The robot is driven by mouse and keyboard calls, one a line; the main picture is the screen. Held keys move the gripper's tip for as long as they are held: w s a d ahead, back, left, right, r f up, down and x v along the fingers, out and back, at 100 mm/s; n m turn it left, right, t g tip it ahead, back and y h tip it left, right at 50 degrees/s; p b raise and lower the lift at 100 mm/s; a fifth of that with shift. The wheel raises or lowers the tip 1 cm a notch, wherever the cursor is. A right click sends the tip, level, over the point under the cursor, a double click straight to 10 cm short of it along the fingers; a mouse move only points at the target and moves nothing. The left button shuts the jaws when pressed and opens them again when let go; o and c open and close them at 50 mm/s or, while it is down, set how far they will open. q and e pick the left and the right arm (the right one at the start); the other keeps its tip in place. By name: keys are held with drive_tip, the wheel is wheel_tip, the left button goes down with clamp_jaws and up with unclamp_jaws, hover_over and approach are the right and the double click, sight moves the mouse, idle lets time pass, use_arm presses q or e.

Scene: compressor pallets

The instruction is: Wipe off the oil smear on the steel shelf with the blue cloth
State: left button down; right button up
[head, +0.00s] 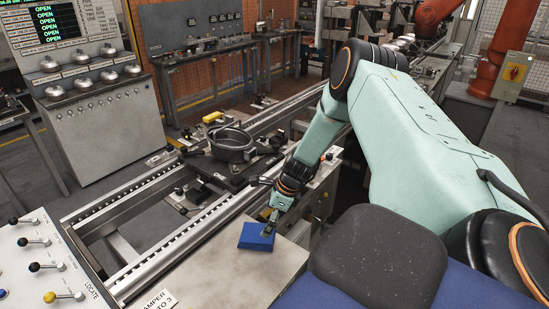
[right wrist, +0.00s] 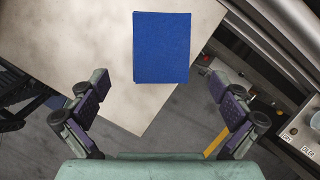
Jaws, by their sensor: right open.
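The blue cloth (head: 257,236) lies folded flat on the steel shelf (head: 218,272), close to the shelf's far right edge in the head view. In the right wrist view the cloth (right wrist: 162,47) is a blue rectangle on the pale shelf (right wrist: 60,40), ahead of the fingers. My right gripper (head: 270,224) is just above the cloth's far right corner in the head view. The right wrist view shows its two fingers (right wrist: 160,95) wide apart with nothing between them. I cannot make out an oil smear on the visible shelf surface. My left gripper is not in view.
A conveyor with steel rails (head: 165,208) runs behind the shelf and carries a pallet with a dark round housing (head: 231,143). A panel with several ball-ended levers (head: 40,255) stands at the left. The shelf's left part is clear.

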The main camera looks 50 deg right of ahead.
drive_tip(key=shift+v, duration=2.55)
hover_over(259, 233)
drive_tip(key=s+d, duration=0.1)
drive_tip(key=s, duration=0.1)
drive_tip(key=shift+w+d+f, duration=0.1)
drive_tip(key=shift+f, duration=1.55)
drive_tip(key=shift+w+d+f, duration=0.1)
drive_tip(key=shift+f, duration=1.55)
drive_tip(key=shift+s+r, duration=0.1)
drive_tip(key=shift+x, duration=2.45)
drive_tip(key=shift+s, duration=0.75)
drive_tip(key=shift+w, duration=0.1)
